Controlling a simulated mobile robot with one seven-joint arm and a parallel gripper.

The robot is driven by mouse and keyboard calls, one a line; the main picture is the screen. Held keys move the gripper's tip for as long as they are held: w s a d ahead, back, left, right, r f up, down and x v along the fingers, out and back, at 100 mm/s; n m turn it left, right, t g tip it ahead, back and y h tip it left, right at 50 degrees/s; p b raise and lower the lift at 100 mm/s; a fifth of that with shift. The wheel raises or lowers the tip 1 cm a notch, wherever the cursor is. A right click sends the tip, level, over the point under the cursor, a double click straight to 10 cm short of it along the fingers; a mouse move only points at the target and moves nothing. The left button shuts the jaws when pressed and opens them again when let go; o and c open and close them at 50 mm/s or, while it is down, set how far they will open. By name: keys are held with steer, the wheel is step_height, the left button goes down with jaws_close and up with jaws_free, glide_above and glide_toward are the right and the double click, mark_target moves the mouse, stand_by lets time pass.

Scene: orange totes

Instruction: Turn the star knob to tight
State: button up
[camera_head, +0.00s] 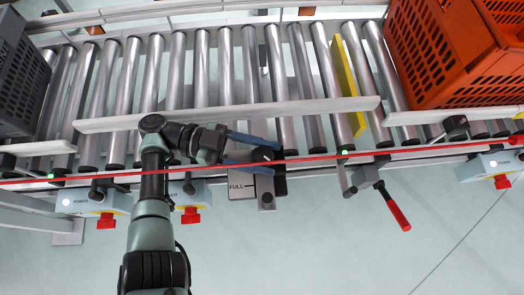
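A dark knob (263,154) sits on a small grey bracket by the conveyor's front rail, above a plate marked "FULL" (242,187). Its star shape and any "tight" mark are too small to make out. My gripper (276,159) reaches in from the left, with one blue finger above the knob and one below it in the picture. The fingers are apart with the knob between them. I cannot tell whether they press on it. The fingers partly hide the knob and its mount.
A roller conveyor (200,70) runs across the back, with a grey tote (20,75) at left and an orange tote (440,55) at right. A yellow plate (348,85) stands between rollers. A red cord (410,150) crosses the front. A red-handled lever (397,212) hangs at right.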

mark_target(263, 155)
steer(key=o, duration=0.4)
step_height(263, 155, up, 10)
steer(key=p, duration=0.6)
steer(key=shift+p, duration=0.3)
